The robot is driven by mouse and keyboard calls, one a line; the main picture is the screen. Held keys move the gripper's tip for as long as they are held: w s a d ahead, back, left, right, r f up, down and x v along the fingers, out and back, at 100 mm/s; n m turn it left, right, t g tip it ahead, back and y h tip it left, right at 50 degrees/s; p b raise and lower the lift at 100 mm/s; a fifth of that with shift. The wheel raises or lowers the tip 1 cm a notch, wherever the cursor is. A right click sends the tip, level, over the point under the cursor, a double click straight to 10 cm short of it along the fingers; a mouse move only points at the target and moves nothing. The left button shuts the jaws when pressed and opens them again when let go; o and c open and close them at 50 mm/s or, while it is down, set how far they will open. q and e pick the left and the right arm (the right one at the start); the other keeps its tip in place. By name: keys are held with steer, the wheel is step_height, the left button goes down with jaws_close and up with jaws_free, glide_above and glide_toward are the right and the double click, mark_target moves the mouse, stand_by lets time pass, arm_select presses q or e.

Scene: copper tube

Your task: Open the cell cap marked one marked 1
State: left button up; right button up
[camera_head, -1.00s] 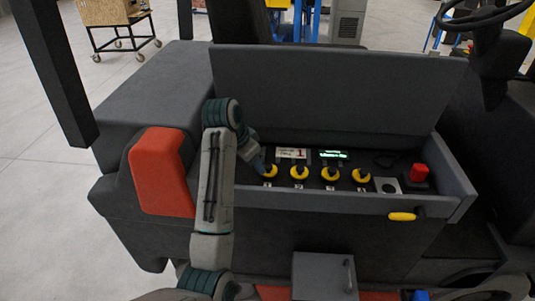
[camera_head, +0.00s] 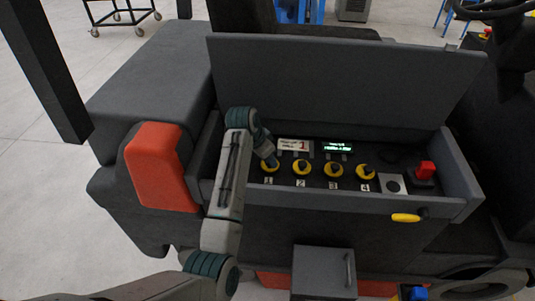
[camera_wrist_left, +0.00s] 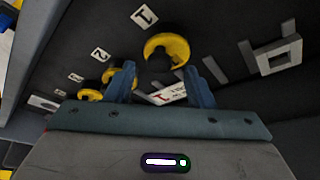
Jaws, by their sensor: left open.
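The cap marked 1 (camera_head: 271,167) is a yellow ring with a dark middle, leftmost in a row of yellow caps in the open compartment. In the left wrist view it shows just beyond the fingertips (camera_wrist_left: 181,48), its number plate (camera_wrist_left: 145,15) above it. My left gripper (camera_head: 269,158) reaches down at this cap from behind and left. Its two blue fingers (camera_wrist_left: 160,72) are open and apart, one on each side of the cap's near edge; I cannot tell if they touch it. My right gripper is not in view.
Caps 2 (camera_head: 302,167), 3 (camera_head: 333,170) and 4 (camera_head: 365,172) stand to the right. A red button (camera_head: 426,170) is at the right. The raised lid (camera_head: 340,85) stands behind the compartment.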

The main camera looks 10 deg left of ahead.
arm_select(q)
steer(key=shift+x, duration=0.8)
steer(key=shift+c, duration=0.7)
steer(key=c, duration=0.9)
steer(key=shift+o, duration=0.2)
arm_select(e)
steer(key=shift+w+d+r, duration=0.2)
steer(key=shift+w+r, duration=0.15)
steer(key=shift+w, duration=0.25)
